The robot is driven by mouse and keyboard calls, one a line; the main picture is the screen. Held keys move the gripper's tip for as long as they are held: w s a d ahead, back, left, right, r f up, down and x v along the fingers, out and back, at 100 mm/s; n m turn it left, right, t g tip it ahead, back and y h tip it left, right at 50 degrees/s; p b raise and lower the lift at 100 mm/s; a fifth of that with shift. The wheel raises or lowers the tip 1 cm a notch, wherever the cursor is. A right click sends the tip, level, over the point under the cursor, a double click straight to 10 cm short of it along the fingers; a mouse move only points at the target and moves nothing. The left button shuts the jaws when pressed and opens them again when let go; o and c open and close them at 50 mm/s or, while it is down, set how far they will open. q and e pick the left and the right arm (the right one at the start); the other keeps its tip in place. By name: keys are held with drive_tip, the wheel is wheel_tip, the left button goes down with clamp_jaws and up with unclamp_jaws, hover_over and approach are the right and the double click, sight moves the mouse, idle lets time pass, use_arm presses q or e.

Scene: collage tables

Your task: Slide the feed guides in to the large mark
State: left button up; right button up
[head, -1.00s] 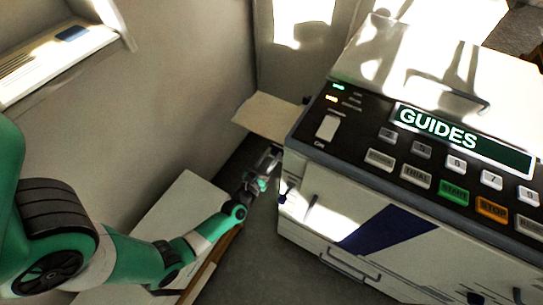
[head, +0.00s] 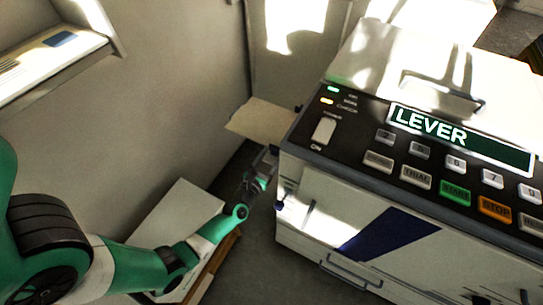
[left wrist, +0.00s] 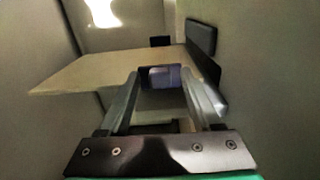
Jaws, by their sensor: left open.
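The pale feed tray (head: 262,119) juts from the left side of the white machine (head: 330,205). It also shows in the left wrist view (left wrist: 95,75). There, a dark upright plate (left wrist: 201,38) stands at its right and a small dark block (left wrist: 160,41) at its far edge; these look like the feed guides. The large mark cannot be made out. My left gripper (head: 264,162) is beside the machine, below the tray's near edge in the head view. In the left wrist view its fingers (left wrist: 161,78) are apart, with a purple-grey block (left wrist: 160,76) showing between them; contact cannot be told. My right gripper is out of view.
The machine's display (head: 460,138) reads LEVER, above several keys. A white box (head: 178,222) stands on the floor under my left arm. A wall rises close on the left. A shelf (head: 50,55) is at upper left.

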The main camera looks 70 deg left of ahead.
use_arm(q)
drive_tip(key=p+v, duration=0.2)
drive_tip(key=v, duration=0.9)
drive_tip(key=shift+s+d, duration=0.2)
drive_tip(key=shift+s, duration=0.05)
